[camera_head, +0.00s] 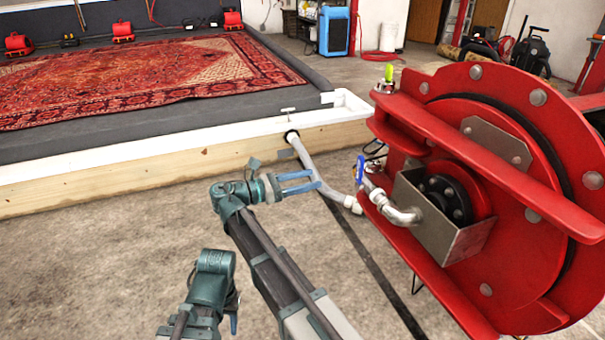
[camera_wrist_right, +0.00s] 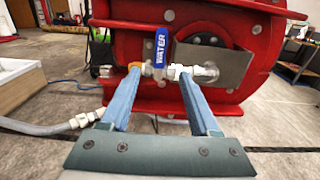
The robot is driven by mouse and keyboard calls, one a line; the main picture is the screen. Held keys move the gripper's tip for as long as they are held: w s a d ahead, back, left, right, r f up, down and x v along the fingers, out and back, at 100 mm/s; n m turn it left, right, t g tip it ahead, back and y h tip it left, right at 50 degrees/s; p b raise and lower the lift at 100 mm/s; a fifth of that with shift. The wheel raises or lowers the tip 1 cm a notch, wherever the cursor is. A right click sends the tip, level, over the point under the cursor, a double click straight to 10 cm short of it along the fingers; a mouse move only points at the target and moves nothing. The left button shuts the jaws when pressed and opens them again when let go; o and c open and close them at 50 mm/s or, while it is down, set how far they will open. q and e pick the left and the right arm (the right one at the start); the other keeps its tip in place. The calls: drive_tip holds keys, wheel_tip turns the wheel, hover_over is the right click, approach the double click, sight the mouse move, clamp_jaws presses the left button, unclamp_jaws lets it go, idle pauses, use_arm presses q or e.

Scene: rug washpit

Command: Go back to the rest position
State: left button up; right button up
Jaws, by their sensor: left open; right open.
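My right gripper (camera_head: 300,183) is open and empty in the head view, its two blue fingers pointing right toward the red reel. In the right wrist view its fingers (camera_wrist_right: 158,88) frame a valve with a blue lever (camera_wrist_right: 161,48) marked WATER. The lever stands upright, crosswise to the metal pipe. In the head view the lever (camera_head: 360,170) is a short way right of the fingertips, apart from them. My left gripper (camera_head: 233,322) is low in the head view, mostly hidden behind its own wrist; a bit of blue finger shows, and nothing is seen held.
The large red reel (camera_head: 520,200) fills the right side. A grey hose (camera_head: 315,175) runs from the valve to the wooden-walled wash pit (camera_head: 150,170), where a red patterned rug (camera_head: 130,75) lies. Concrete floor (camera_head: 100,260) is clear at lower left.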

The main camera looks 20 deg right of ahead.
drive_tip(key=s+d+f+m+g+y, duration=0.1)
drive_tip(key=s+f+m+y, duration=0.5)
drive_tip(key=f, duration=0.3)
drive_tip(key=s+d+f+m+y, duration=0.2)
drive_tip(key=s+f+m+y, duration=0.4)
drive_tip(key=f, duration=0.4)
drive_tip(key=s+a+f+m+y, duration=0.1)
drive_tip(key=s+a+m+y, duration=0.1)
drive_tip(key=s+a, duration=0.5)
drive_tip(key=s+a+f+m+y, duration=0.1)
drive_tip(key=s+a+f+y, duration=0.15)
drive_tip(key=a, duration=0.85)
wheel_tip(320, 180, up, 32)
drive_tip(key=s+p, duration=0.1)
drive_tip(key=p, duration=3)
drive_tip(key=shift+r+g, duration=0.2)
drive_tip(key=shift+g, duration=0.2)
